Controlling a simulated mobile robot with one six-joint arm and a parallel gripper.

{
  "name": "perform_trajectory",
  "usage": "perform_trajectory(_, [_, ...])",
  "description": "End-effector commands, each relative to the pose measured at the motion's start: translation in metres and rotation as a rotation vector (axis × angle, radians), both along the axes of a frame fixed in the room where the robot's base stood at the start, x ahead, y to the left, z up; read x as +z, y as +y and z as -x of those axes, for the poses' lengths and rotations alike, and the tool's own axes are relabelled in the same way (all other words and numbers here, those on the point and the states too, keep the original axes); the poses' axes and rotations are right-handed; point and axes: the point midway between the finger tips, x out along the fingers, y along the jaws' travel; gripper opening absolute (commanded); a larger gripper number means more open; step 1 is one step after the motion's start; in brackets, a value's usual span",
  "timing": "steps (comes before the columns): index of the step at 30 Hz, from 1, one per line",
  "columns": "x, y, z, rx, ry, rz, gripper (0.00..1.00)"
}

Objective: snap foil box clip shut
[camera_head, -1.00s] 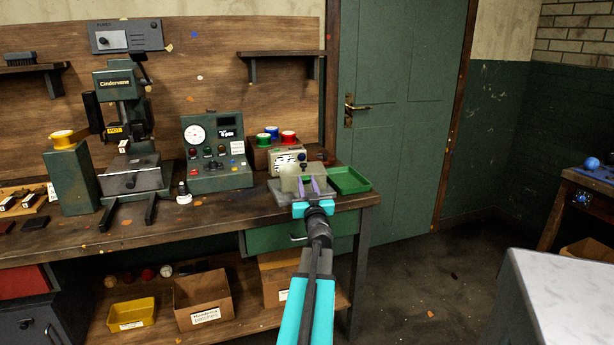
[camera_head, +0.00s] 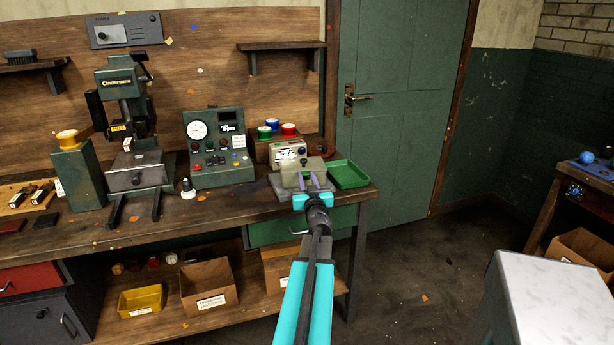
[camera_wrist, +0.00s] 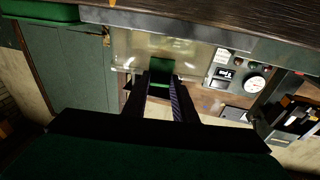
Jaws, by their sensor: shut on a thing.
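The foil box (camera_head: 289,178) is a pale, see-through box on a grey base at the right end of the workbench. Its cloudy clear wall also shows in the wrist view (camera_wrist: 190,53), where the scene looks upside down. In the wrist view, a small green piece (camera_wrist: 160,76), apparently the clip, sits between my dark fingers (camera_wrist: 161,92). My gripper is shut on it. I cannot tell whether the clip is latched; the fingers hide its sides.
A green tray (camera_head: 348,174) stands close to the right of the box. A cream device (camera_head: 289,153) and coloured spools (camera_head: 271,126) are behind it. A green control panel (camera_head: 218,150) and a press (camera_head: 130,130) stand left.

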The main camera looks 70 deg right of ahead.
Motion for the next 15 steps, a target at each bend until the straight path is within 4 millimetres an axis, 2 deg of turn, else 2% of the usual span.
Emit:
perform_trajectory(11, [-0.0018, -0.0002, 0.0000, -0.001, 0.003, -0.003, 0.02])
perform_trajectory(12, [-0.0017, -0.0001, 0.0000, -0.001, 0.003, -0.003, 0.30])
perform_trajectory(15, [-0.0014, -0.0001, 0.0000, -0.001, 0.002, -0.002, 0.44])
